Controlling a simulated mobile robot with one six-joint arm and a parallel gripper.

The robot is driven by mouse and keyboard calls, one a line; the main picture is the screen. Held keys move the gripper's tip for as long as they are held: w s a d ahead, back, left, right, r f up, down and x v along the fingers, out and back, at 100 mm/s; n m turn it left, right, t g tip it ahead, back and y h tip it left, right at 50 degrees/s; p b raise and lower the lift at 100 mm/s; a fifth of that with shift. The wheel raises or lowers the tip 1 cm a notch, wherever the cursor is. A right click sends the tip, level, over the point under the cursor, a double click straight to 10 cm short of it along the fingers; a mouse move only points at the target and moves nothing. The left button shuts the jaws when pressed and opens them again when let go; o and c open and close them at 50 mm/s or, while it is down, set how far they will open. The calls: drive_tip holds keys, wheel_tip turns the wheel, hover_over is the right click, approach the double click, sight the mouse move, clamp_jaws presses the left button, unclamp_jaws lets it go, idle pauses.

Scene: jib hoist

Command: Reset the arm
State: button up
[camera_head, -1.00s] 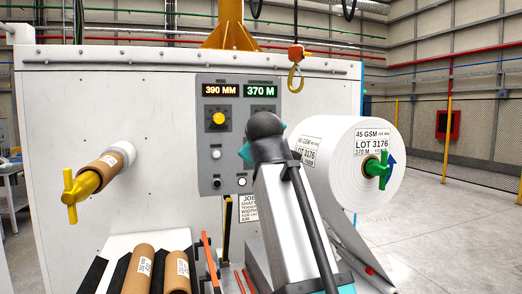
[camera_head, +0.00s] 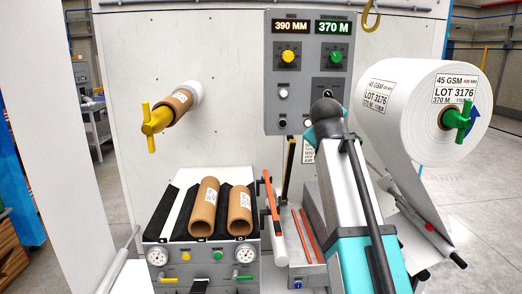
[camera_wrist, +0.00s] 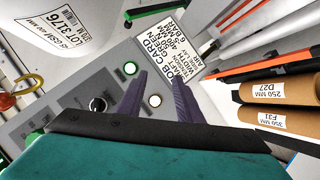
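My arm (camera_head: 350,205) reaches up from the lower right of the head view, in front of the machine. Its dark wrist end covers the lower right of the control panel, and the fingers are hidden there. In the wrist view my gripper (camera_wrist: 157,76) shows two purple-grey fingers standing apart with nothing between them. They point toward the control panel (camera_wrist: 65,130) and the job card (camera_wrist: 165,62), which show beyond the fingertips. I cannot tell the exact distance to the panel.
A large white roll (camera_head: 385,105) on a green-handled shaft is right of my arm. A yellow-handled shaft (camera_head: 158,120) carries a core at left. Two cardboard cores (camera_head: 204,207) lie on the bench. A yellow hook (camera_head: 371,14) hangs at the top. Open floor lies at right.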

wheel_tip(320, 180, down, 16)
drive_tip(key=w+g, duration=0.2)
drive_tip(key=s+f+g, duration=0.2)
drive_tip(key=s+f, duration=0.1)
drive_tip(key=f, duration=1)
drive_tip(key=s+f+g, duration=0.2)
drive_tip(key=s+f, duration=0.2)
drive_tip(key=f, duration=1)
drive_tip(key=s+f+g, duration=0.2)
drive_tip(key=s+f, duration=0.1)
drive_tip(key=f, duration=1)
drive_tip(key=s+f+m+g+y, duration=0.2)
drive_tip(key=s+f+g, duration=0.3)
drive_tip(key=s+f, duration=1.75)
drive_tip(key=s+a+f+m+g, duration=0.1)
drive_tip(key=s+f+m+g, duration=0.1)
drive_tip(key=s, duration=0.9)
drive_tip(key=s+a+f+m+g+y, duration=0.1)
drive_tip(key=s+f, duration=0.4)
drive_tip(key=s, duration=0.6)
drive_tip(key=shift+s+a+m+g, duration=0.15)
drive_tip(key=shift+a+m+g, duration=0.6)
drive_tip(key=shift+m, duration=0.45)
